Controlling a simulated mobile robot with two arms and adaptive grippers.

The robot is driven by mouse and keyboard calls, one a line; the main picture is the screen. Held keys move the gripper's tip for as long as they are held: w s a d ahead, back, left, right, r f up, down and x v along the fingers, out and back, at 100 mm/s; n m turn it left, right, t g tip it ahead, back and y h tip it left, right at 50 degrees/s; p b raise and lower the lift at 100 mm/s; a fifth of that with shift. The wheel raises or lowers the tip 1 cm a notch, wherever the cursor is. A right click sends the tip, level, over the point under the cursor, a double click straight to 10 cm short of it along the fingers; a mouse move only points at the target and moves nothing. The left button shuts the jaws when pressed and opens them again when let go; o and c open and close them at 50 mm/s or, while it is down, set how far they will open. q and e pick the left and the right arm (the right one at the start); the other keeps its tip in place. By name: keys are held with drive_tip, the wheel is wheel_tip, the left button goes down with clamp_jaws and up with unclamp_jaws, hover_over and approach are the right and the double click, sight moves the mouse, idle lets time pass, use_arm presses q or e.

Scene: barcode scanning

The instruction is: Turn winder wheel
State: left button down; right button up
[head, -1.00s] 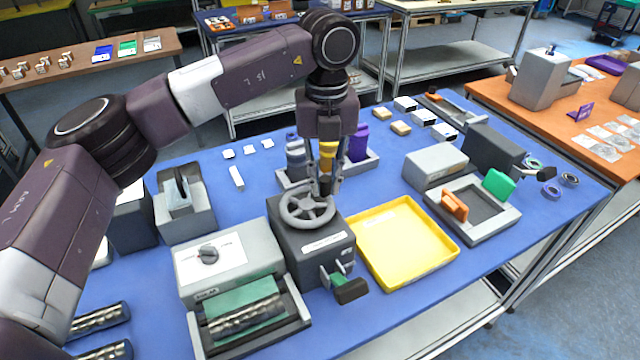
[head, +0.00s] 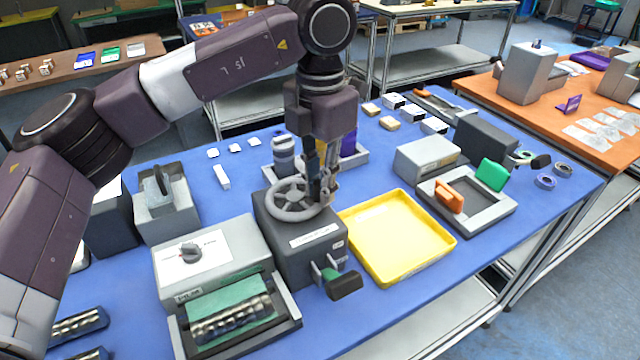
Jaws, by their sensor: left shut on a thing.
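The winder wheel (head: 287,207) is a grey spoked handwheel lying flat on top of a dark grey winder box (head: 282,248). The box has a white label on its front edge and a small dark handle with a green part (head: 342,282) on its front. My left gripper (head: 322,200) points down over the right side of the wheel and is shut on its rim or a grip there. The fingertips hide the exact contact. My right gripper is not in view.
A yellow tray (head: 447,243) lies right of the winder. A grey box with a knob (head: 222,257) and a green-lined roller holder (head: 290,305) stand left of it. Behind stand a grey striped cylinder (head: 284,155) and a purple item (head: 348,143).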

sight(306, 212)
use_arm(q)
drive_tip(key=m, duration=0.1)
drive_tip(key=s+m+b, duration=0.1)
drive_tip(key=m, duration=0.2)
drive_tip(key=shift+s+a+m, duration=0.25)
drive_tip(key=shift+s+m, duration=0.05)
drive_tip(key=shift+m, duration=0.1)
drive_tip(key=shift+s+a+m+b, duration=0.2)
drive_tip(key=shift+m+b, duration=0.1)
drive_tip(key=shift+m, duration=0.3)
drive_tip(key=shift+s+a+m+b, duration=0.1)
drive_tip(key=shift+s+m+b, duration=0.15)
drive_tip(key=shift+m, duration=0.35)
drive_tip(key=shift+s+a+r+m, duration=0.1)
drive_tip(key=shift+s+a+m, duration=0.1)
drive_tip(key=shift+m, duration=0.5)
drive_tip(key=shift+s+a+m, duration=0.1)
drive_tip(key=shift+a+m, duration=0.1)
drive_tip(key=shift+m, duration=0.5)
drive_tip(key=shift+b, duration=0.3)
drive_tip(key=c, duration=2.1)
unclamp_jaws()
drive_tip(key=shift+s, duration=0.1)
